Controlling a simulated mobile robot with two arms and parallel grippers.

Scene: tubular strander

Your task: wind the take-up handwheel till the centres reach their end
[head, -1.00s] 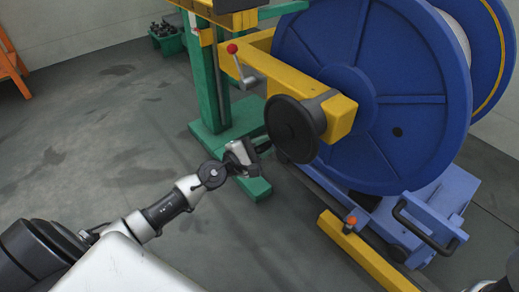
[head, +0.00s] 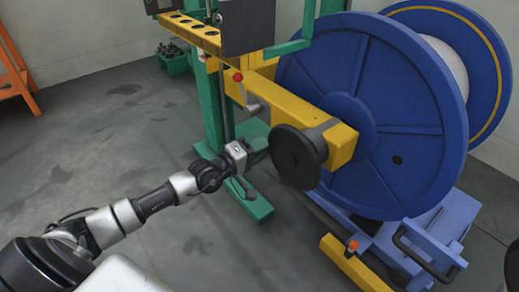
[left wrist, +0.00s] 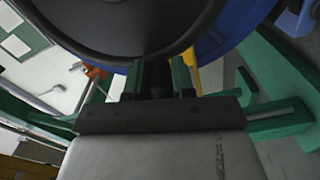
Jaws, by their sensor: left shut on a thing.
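The take-up handwheel (head: 297,158) is a black disc on the end of the yellow arm (head: 339,146) in front of the big blue reel. My left gripper (head: 254,154) is at the left side of its rim. In the left wrist view, my left gripper (left wrist: 158,80) has its two fingers shut on a dark handle (left wrist: 158,77), with the black handwheel (left wrist: 125,25) filling the top. The handle is mostly hidden by the fingers. The centres are hidden by the yellow arm and the reel. My right gripper is not in view.
The blue reel (head: 385,120) stands on a blue carriage (head: 440,222). A red-knobbed lever (head: 240,80) sticks up left of the handwheel. A green post (head: 210,105) with its foot stands close behind my gripper.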

